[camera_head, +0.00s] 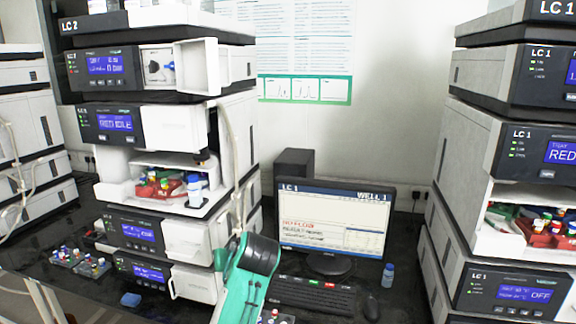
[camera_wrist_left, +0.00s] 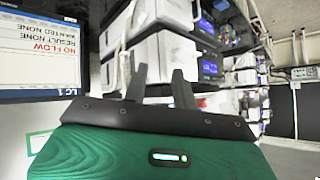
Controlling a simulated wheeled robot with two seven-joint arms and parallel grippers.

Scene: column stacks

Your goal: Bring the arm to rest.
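My left gripper (camera_wrist_left: 160,82) shows in the left wrist view, with two dark fingers standing apart and nothing between them. White instrument modules and the monitor lie beyond it. In the head view a green and black link of my arm (camera_head: 246,278) rises from the bottom edge, in front of the LC 2 stack (camera_head: 186,239) and left of the monitor (camera_head: 333,225). The gripper itself cannot be made out there. My right gripper is in neither view.
The LC 1 stack (camera_head: 466,150) stands at the right. A keyboard (camera_head: 310,296), a mouse (camera_head: 371,306) and a blue-capped bottle (camera_head: 387,276) are on the dark bench. A tube hangs before the LC 2 stack.

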